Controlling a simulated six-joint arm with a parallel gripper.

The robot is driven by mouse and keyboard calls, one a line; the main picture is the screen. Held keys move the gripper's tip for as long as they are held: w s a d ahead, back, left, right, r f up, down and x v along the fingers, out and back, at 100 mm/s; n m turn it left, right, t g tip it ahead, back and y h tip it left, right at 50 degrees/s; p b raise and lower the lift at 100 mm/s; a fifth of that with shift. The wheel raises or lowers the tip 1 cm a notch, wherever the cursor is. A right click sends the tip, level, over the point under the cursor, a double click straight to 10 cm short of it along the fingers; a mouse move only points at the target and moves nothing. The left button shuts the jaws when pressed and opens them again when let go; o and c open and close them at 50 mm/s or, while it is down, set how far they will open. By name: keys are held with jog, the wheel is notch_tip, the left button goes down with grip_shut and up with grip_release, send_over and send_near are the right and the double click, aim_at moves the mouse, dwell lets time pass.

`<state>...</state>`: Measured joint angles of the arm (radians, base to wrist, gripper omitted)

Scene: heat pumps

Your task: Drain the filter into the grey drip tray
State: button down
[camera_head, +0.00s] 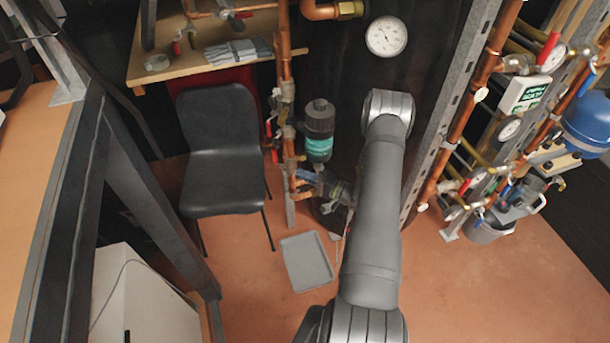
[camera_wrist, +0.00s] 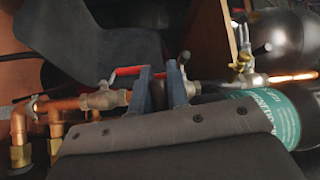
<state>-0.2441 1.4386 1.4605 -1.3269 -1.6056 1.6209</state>
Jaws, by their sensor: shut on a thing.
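The filter (camera_head: 319,128) is an upright dark cylinder with a teal label, fixed beside the copper pipework. In the wrist view its teal-labelled body (camera_wrist: 268,116) lies at the right. The grey drip tray (camera_head: 308,262) is flat on the floor below and in front of the filter, and looks empty. My gripper (camera_head: 306,177) is just below the filter at the pipe. In the wrist view my gripper's blue fingers (camera_wrist: 161,88) are closed at a red valve lever (camera_wrist: 128,71), which they partly hide. The exact grip is hard to see.
A black chair (camera_head: 222,140) stands left of the pipes. A dark tank with a round gauge (camera_head: 386,36) is behind my arm. A metal upright (camera_head: 450,90) and more pipework stand at the right. Open floor surrounds the tray.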

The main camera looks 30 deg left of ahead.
jog(key=n+h, duration=0.1)
jog(key=f+n+h, duration=0.2)
jog(key=shift+w+d+f, duration=0.2)
jog(key=shift+d, duration=0.05)
jog(key=shift+w+d+f+n+t+h, duration=0.55)
jog(key=shift+n+t+h, duration=0.3)
jog(key=shift+h, duration=0.4)
jog(key=shift+w+d+f+n+t+h, duration=0.6)
jog(key=shift+n+h, duration=0.35)
jog(key=shift+h, duration=0.35)
jog(key=shift+w+d+f+n+t+h, duration=0.5)
jog(key=shift+n+t+h, duration=0.4)
jog(key=shift+h, duration=0.35)
jog(key=shift+s, duration=0.1)
jog(key=c, duration=1.4)
grip_release()
jog(key=shift+a, duration=0.1)
